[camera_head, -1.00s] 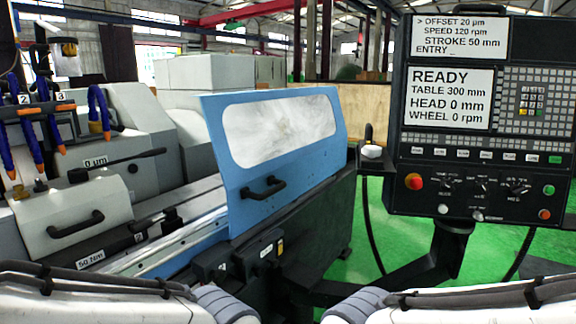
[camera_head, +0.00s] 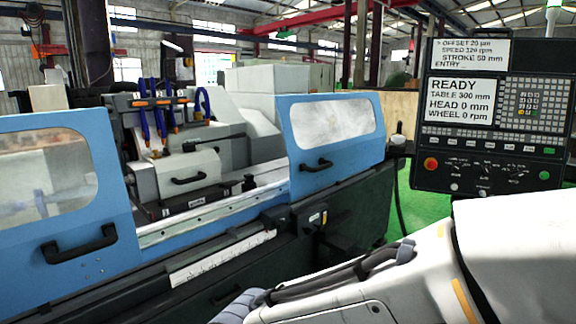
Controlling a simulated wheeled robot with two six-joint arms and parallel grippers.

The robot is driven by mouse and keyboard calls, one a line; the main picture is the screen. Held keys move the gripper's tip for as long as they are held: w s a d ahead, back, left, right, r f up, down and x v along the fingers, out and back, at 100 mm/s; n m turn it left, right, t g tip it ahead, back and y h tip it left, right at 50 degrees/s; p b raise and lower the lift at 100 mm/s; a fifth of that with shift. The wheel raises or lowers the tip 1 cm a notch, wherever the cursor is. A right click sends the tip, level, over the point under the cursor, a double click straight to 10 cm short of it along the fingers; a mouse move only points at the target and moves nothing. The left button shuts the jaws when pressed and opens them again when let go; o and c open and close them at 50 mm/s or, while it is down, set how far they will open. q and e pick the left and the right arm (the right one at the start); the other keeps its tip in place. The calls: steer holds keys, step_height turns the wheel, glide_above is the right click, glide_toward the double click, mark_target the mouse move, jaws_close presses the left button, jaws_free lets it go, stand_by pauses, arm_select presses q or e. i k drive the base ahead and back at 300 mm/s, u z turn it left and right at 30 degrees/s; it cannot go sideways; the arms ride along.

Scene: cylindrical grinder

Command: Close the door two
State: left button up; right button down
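The grinder has two blue sliding doors with windows and black handles. The right door (camera_head: 300,140) stands at the right end of the machine; its handle (camera_head: 317,165) is on its lower left part. The left door (camera_head: 110,235) stands at the left edge of the view, with its handle (camera_head: 79,245) at lower right. A wide opening lies between the doors, showing the grinding head and table. I cannot tell from the picture which one is door two. One of my arms crosses the lower right; neither gripper is in view.
A black control panel (camera_head: 490,172) on a stand is at the right, with a READY screen (camera_head: 461,101). A black bed (camera_head: 345,220) with a ruler strip (camera_head: 222,258) runs below the doors. Green floor (camera_head: 425,205) shows between machine and panel.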

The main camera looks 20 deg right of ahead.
mark_target(330, 126)
steer(key=z, duration=0.65)
steer(key=i, duration=0.35)
steer(key=z, duration=1.05)
steer(key=i, duration=2)
steer(key=u, duration=0.9)
